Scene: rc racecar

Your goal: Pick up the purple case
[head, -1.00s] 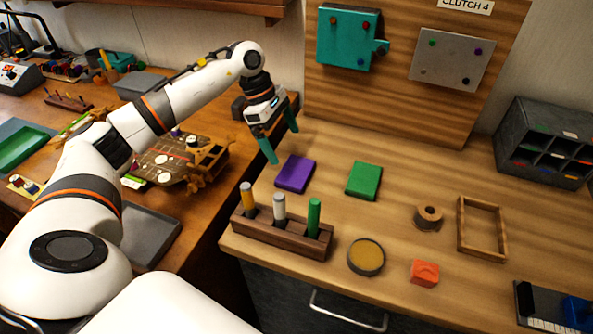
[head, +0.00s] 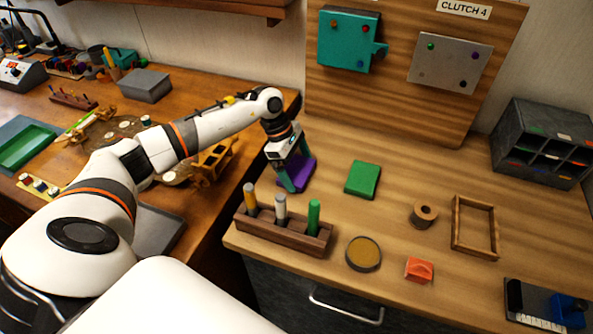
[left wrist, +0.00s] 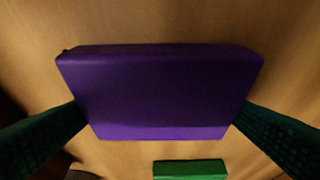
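The purple case (head: 301,173) lies flat on the wooden worktop, left of the green case (head: 362,179). My left gripper (head: 299,172) is down over it, its teal fingers spread to either side. In the left wrist view the purple case (left wrist: 158,90) fills the middle, and the dark green fingers come in at its left and right edges. They are at or very close to its sides; I cannot tell whether they press on it. The green case also shows there at the bottom (left wrist: 190,169). My right gripper is not in view.
A wooden holder (head: 281,235) with several upright sticks stands in front of the purple case. A round tin (head: 363,253), an orange block (head: 419,269), a spool (head: 423,214) and a wooden frame (head: 474,227) lie to the right.

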